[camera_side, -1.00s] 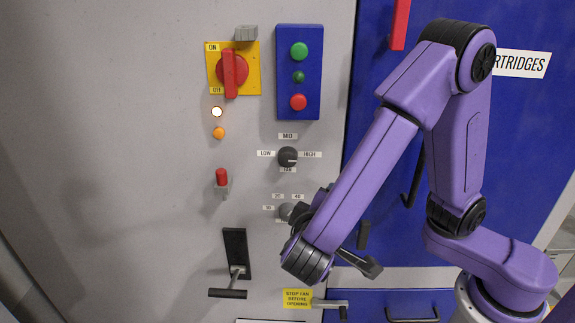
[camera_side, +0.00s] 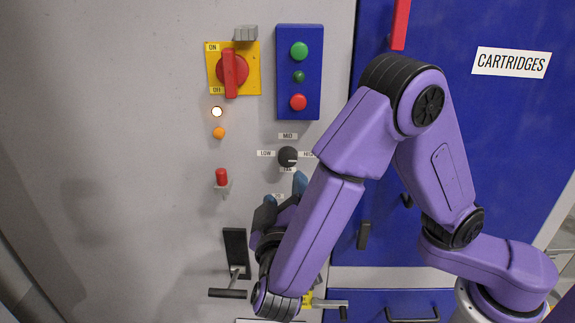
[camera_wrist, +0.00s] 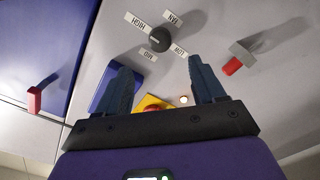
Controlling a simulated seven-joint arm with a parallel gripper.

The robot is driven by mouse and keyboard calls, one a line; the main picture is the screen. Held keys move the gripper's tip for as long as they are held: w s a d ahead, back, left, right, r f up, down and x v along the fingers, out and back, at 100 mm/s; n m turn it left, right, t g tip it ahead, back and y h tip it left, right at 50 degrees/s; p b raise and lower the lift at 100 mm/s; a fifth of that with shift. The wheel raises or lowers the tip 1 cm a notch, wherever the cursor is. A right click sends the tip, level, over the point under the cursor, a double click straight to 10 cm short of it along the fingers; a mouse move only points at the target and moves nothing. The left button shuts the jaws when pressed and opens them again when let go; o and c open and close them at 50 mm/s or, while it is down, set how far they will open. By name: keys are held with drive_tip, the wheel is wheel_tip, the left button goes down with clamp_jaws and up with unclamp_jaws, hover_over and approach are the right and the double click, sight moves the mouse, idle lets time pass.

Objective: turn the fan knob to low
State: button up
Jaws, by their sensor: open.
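The fan knob (camera_side: 288,156) is a round black dial on the grey panel, with labels LOW on its left, MID above and HIGH on its right. Its pale pointer mark lies toward HIGH. In the wrist view the knob (camera_wrist: 160,39) stands just beyond the fingertips, with HIGH to its left and LOW to its lower right. My gripper (camera_side: 284,188) is open and empty just below the knob in the side view, its blue fingers apart and not visibly touching it. In the wrist view my gripper (camera_wrist: 157,63) has one finger on each side of the frame's middle.
A red toggle (camera_side: 222,178) is left of my gripper, and a black lever (camera_side: 235,250) lies below that. Above are a red rotary switch (camera_side: 233,70) on a yellow plate and a blue button box (camera_side: 299,112). Bare panel extends left.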

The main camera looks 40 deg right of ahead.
sight(288, 161)
drive_tip(key=x, duration=1)
drive_tip(key=c, duration=1.1)
